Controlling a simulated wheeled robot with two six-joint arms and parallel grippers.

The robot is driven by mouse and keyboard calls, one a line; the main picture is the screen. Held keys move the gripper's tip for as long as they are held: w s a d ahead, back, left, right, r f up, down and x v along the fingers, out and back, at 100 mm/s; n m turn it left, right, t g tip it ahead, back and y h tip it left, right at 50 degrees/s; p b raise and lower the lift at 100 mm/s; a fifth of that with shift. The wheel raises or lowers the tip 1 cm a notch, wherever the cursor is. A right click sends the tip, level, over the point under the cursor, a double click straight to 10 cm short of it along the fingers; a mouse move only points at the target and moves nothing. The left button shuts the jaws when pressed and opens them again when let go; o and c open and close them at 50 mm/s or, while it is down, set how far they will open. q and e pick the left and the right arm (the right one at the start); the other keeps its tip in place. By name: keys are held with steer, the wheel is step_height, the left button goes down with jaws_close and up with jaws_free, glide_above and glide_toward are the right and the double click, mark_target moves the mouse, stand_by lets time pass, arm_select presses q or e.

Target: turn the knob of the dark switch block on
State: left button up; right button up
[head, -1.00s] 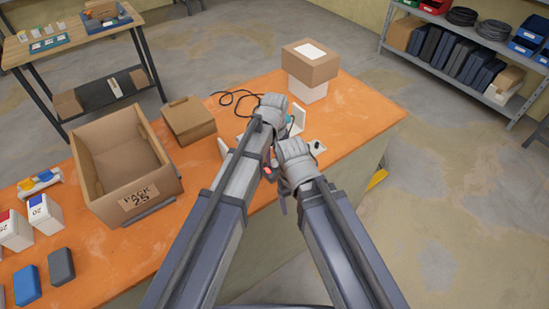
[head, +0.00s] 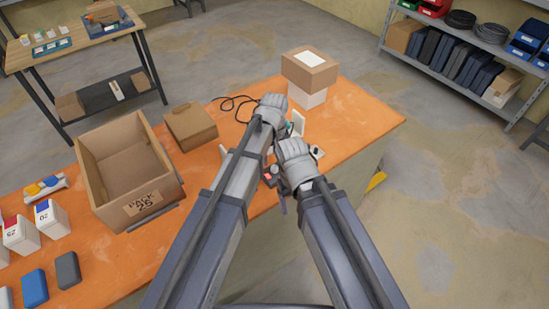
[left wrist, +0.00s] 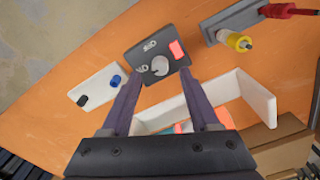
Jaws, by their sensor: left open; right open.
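The dark switch block (left wrist: 140,58) lies on the orange bench in the left wrist view. It has a round pale knob (left wrist: 160,66), light markings and a pinkish-red patch on one side. My left gripper (left wrist: 160,77) is open, its two dark fingers apart and pointing toward the block, with the knob between their tips in the picture. I cannot tell whether they touch it. In the head view my left gripper (head: 270,108) is above my right gripper (head: 293,160). The right fingers are mostly hidden.
A white block (left wrist: 97,86) with blue and black knobs lies beside the switch block. A grey block (left wrist: 232,22) with yellow and red plugs is on the other side. A white upright frame (left wrist: 258,97) stands near my left fingers. An open carton (head: 158,200) stands left on the bench.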

mark_target(274, 167)
arm_select(q)
step_height(274, 167, up, 5)
steer(key=p, duration=0.3)
steer(key=shift+f+p, duration=0.2)
steer(key=shift+p, duration=0.1)
steer(key=shift+a, duration=0.1)
steer(key=s+a+m, duration=0.1)
steer(key=s+a, duration=0.4)
steer(key=a, duration=0.3)
steer(key=s+a+m, duration=0.1)
steer(key=s+a, duration=0.5)
steer(key=a, duration=0.2)
steer(key=s+d+m+y, duration=0.1)
steer(key=s+d+m, duration=0.3)
steer(key=d, duration=0.6)
steer(key=shift+s+d+f+b, duration=0.2)
steer(key=shift+s+f+b, duration=0.15)
steer(key=shift+s, duration=0.65)
